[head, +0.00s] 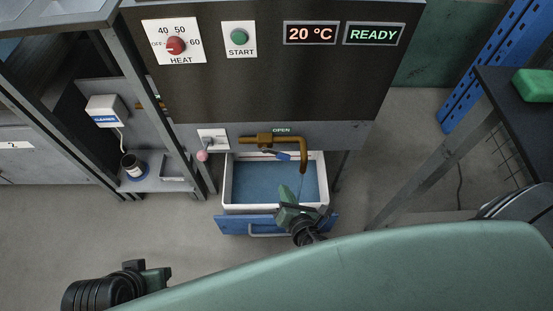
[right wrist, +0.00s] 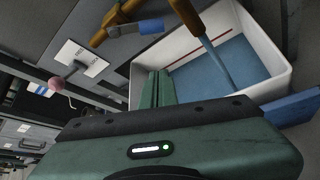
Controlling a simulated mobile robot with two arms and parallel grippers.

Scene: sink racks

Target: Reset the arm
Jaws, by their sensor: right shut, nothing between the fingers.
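My right gripper (head: 287,193) is over the front part of a white basin (head: 226,185), below the brass tap. In the right wrist view its green fingers (right wrist: 157,88) are pressed together with nothing between them, beside the basin (right wrist: 262,38). My left gripper (head: 156,277) is at the lower left of the head view, over the floor and away from everything; whether its fingers are open is not clear. The brass tap (head: 304,150) has a blue handle (head: 283,155), with an OPEN label above it. A blue stream (right wrist: 217,65) runs from its spout into blue water (head: 250,182).
The basin sits in a drawer with a blue front (head: 232,225), pulled out under the dark panel (head: 260,85). The panel reads 20 °C and READY. A pink-knobbed lever (head: 202,155) is left of the tap. A dark table (head: 515,100) with a green block (head: 535,86) stands right.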

